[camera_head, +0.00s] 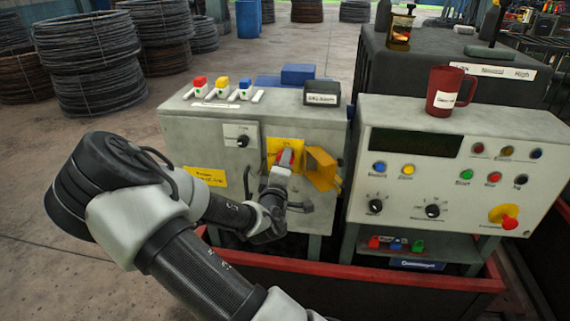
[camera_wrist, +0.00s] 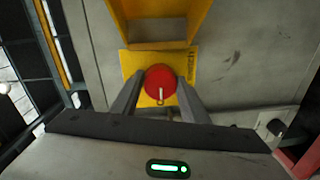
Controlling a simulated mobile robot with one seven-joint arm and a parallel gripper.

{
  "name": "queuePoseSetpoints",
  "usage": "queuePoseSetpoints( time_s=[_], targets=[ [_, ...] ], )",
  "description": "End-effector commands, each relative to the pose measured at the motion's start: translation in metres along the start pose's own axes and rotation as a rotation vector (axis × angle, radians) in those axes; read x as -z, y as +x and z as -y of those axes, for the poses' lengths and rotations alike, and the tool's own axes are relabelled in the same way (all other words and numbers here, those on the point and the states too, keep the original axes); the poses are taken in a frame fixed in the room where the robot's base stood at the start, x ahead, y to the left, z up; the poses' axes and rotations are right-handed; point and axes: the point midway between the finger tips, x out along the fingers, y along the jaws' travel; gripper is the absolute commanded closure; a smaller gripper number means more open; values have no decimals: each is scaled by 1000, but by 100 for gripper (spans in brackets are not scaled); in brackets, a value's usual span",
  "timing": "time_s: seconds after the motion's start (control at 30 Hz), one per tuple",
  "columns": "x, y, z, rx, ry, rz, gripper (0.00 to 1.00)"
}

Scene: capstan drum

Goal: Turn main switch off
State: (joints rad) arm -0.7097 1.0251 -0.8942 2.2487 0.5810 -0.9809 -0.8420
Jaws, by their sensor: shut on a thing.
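The main switch is a round red knob (camera_wrist: 160,83) on a yellow plate (camera_wrist: 134,62), and it shows between my fingertips in the wrist view. In the head view the yellow plate (camera_head: 272,148) is on the front of the left grey cabinet (camera_head: 180,140), and the red knob (camera_head: 285,158) is partly hidden by my gripper. A yellow cover (camera_head: 322,168) stands swung open beside the plate. My gripper (camera_wrist: 160,92) is shut on the red knob, with one finger on each side of it. A pale mark shows on the knob's lower part.
A small black rotary switch (camera_head: 243,141) sits left of the plate. The right control panel (camera_head: 440,160) has lit buttons, dials and a red emergency knob (camera_head: 509,222). A red mug (camera_head: 445,95) stands on it. A red rail (camera_head: 400,280) runs low in front of the cabinets.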

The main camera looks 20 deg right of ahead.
Motion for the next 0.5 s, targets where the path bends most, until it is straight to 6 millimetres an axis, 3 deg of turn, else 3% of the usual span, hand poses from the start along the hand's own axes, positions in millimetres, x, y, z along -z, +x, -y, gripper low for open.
queuePoseSetpoints(
  time_s=[0.17, 0.2, 0.3, 0.5],
  targets=[
    [-1, 0, 1, 2, -4, 1, 81],
    [-1, 0, 1, 2, -4, 1, 54],
    [0, 0, 1, 2, -3, 0, 40],
    [0, 0, 0, 1, -2, 0, 40]
  ],
)
